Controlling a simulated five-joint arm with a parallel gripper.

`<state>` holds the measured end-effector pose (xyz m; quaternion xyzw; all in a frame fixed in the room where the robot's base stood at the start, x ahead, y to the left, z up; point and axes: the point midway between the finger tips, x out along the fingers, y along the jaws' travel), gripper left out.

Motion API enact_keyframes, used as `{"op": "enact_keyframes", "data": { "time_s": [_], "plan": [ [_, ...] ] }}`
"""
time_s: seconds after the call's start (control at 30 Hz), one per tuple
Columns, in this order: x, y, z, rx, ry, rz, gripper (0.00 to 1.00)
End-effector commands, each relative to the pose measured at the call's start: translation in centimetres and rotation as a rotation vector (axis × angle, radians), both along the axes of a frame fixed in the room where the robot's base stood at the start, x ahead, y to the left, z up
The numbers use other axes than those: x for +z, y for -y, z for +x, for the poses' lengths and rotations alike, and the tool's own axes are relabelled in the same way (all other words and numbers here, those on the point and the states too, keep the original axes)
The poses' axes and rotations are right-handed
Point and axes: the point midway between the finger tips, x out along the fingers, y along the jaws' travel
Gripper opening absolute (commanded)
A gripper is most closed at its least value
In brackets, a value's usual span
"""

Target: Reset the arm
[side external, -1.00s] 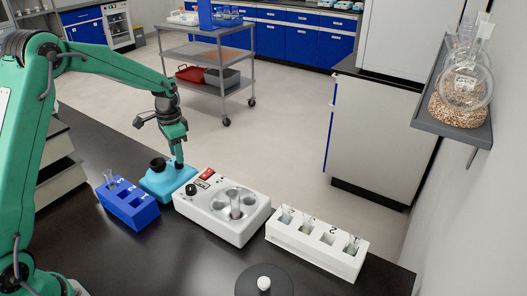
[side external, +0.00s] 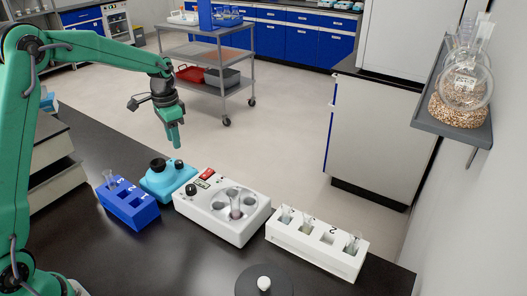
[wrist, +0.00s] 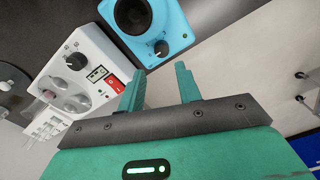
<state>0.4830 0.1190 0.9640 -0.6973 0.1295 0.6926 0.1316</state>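My teal-green gripper (side external: 176,142) hangs in the air above and a little behind the light-blue device, pointing down, on my raised arm. In the wrist view my gripper (wrist: 159,72) has its two fingers apart with nothing between them. The light-blue device (side external: 165,182) stands on the black bench and has a dark round cup on top and a small dark knob. It also shows in the wrist view (wrist: 172,22), beyond the fingertips and apart from them.
A white machine (side external: 222,212) with round wells, one holding a tube, stands right of the light-blue device. A blue numbered rack (side external: 130,208) is left, a white rack (side external: 315,252) right. A dark round plate (side external: 250,284) is in front. Air above the bench is clear.

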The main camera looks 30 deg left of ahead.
Motion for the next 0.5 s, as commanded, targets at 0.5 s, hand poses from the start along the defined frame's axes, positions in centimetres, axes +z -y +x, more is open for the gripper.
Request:
{"op": "enact_keyframes", "data": {
  "time_s": [0.5],
  "plan": [
    [7.2, 4.1, -5.4, 0.088, 0.123, 0.016, 0.34]
  ]
}}
